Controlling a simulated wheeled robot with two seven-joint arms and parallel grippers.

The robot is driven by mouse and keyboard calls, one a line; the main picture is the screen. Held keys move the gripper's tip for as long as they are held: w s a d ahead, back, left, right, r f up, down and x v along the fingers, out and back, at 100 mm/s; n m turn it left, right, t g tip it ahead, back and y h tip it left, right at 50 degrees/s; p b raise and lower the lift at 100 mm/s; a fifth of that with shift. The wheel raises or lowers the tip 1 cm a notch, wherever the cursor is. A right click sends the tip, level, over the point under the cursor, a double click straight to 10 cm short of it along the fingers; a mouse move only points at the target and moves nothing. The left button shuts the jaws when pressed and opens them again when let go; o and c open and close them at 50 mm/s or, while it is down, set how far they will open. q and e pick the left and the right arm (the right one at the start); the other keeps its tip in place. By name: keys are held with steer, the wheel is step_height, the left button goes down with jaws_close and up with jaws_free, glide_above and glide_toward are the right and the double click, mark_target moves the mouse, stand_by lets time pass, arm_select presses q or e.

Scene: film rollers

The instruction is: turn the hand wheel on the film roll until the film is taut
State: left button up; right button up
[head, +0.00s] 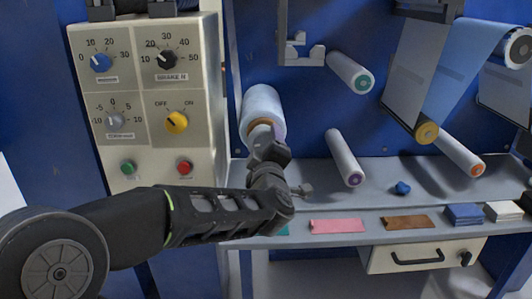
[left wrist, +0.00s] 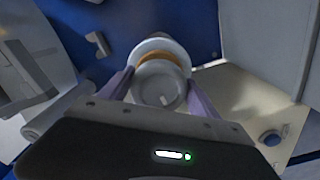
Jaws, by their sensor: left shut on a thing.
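The film roll (head: 262,104) is a pale cylinder with an orange-brown ring, sticking out of the blue wall right of the control panel. Its hand wheel is mostly hidden by my gripper in the head view. In the left wrist view the hand wheel (left wrist: 160,84) is a round grey knob in front of the orange-brown ring. My left gripper (head: 265,140) is at the front end of the roll, its two pale purple fingers shut on the hand wheel from both sides. A light blue film (head: 463,65) slopes between rollers at the right. My right gripper is not in view.
A control panel (head: 144,100) with dials and buttons stands close on the left. Several rollers, one being a white roller (head: 344,157), stick out of the wall. The shelf below holds a pink strip (head: 337,226), a brown strip (head: 407,222) and a blue stack (head: 464,214).

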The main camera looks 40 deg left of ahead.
arm_select(q)
steer(key=shift+n, duration=0.3)
steer(key=o, duration=1.4)
steer(key=shift+d, duration=0.1)
steer(key=p+v, duration=0.1)
steer(key=v, duration=0.6)
steer(key=shift+s+d, duration=0.15)
steer(key=shift+s, duration=0.15)
